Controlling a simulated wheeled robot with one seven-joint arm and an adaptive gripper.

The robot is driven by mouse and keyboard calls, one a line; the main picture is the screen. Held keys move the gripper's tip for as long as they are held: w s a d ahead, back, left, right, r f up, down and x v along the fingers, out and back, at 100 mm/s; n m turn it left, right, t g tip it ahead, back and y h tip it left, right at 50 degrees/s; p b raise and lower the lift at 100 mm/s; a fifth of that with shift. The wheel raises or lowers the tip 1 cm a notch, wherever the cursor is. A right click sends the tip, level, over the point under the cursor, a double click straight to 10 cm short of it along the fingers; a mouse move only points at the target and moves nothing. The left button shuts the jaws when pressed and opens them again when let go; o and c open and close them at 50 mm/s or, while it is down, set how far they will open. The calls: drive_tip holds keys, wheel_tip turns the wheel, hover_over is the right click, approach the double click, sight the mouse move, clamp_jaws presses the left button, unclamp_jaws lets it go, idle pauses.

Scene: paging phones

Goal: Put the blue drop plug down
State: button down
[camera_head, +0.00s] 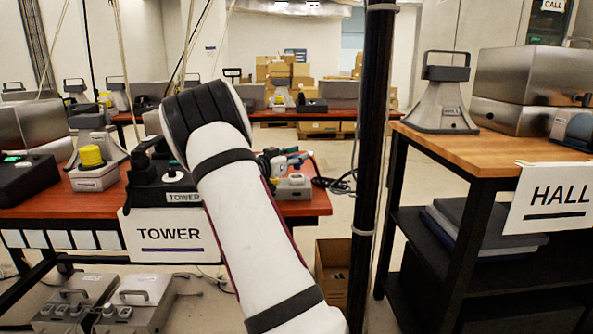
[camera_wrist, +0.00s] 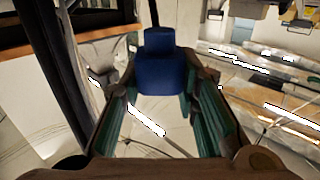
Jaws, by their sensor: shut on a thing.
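The blue drop plug (camera_wrist: 160,77) shows in the wrist view, a dark blue stepped piece with a narrower top. It sits between the fingertips of my gripper (camera_wrist: 166,92), which is shut on it. Green pads line the inner sides of the fingers. Pale floor shows below and around the plug, so it is held in the air. In the head view my own white arm hides my gripper and the plug.
In the head view a red-brown table (camera_head: 318,206) with a TOWER sign (camera_head: 170,236) stands left, crowded with devices. A wooden-topped HALL table (camera_head: 455,146) stands right. A dark post (camera_head: 371,150) rises between them. A cardboard box (camera_head: 331,262) is on the floor.

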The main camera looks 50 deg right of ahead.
sight(297, 167)
drive_tip(key=shift+w+d, duration=0.3)
drive_tip(key=shift+d, duration=0.05)
drive_tip(key=shift+f+b, duration=1)
drive_tip(key=shift+f, duration=0.8)
drive_tip(key=shift+f, duration=0.2)
drive_tip(key=c, duration=1.2)
unclamp_jaws()
drive_tip(key=shift+r, duration=0.3)
drive_tip(key=a+p, duration=0.1)
drive_tip(key=a, duration=0.3)
drive_tip(key=a+p, duration=0.1)
drive_tip(key=a, duration=0.3)
drive_tip(key=w+a+p, duration=0.1)
drive_tip(key=a, duration=0.3)
drive_tip(key=shift+f+p, duration=0.1)
drive_tip(key=shift+p, duration=0.2)
